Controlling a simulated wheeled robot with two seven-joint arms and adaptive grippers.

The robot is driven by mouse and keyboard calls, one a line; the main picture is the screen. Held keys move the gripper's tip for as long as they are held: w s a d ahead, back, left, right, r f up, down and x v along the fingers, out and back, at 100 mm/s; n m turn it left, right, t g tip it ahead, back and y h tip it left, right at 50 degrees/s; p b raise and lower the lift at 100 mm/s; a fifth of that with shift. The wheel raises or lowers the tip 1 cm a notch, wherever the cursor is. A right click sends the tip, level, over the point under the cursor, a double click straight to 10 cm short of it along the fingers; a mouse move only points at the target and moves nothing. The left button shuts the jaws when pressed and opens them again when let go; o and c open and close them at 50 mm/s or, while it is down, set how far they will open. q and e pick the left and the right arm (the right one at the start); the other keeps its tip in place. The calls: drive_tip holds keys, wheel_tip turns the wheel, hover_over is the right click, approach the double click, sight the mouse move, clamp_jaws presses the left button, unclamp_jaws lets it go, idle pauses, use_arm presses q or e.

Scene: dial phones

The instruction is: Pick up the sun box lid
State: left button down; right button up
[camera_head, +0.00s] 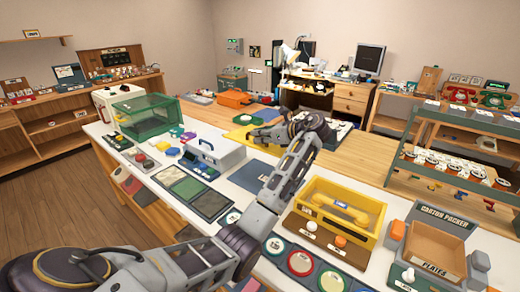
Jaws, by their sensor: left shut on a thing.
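My left arm reaches from the bottom left across the white worktop to its far side. My left gripper (257,132) is at the edge of a flat yellow piece (238,136), which looks like the sun box lid. The gripper is shut on it, but the arm hides the contact and part of the piece. No sun mark can be made out at this size. I cannot tell whether the piece is clear of the surface. My right gripper is not in view.
A green clear case (145,113) and a grey box (213,152) stand to the left. An orange case (235,98) lies behind.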

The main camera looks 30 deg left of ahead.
use_arm(q)
wheel_tip(320, 180, up, 6)
drive_tip(key=shift+r, duration=0.45)
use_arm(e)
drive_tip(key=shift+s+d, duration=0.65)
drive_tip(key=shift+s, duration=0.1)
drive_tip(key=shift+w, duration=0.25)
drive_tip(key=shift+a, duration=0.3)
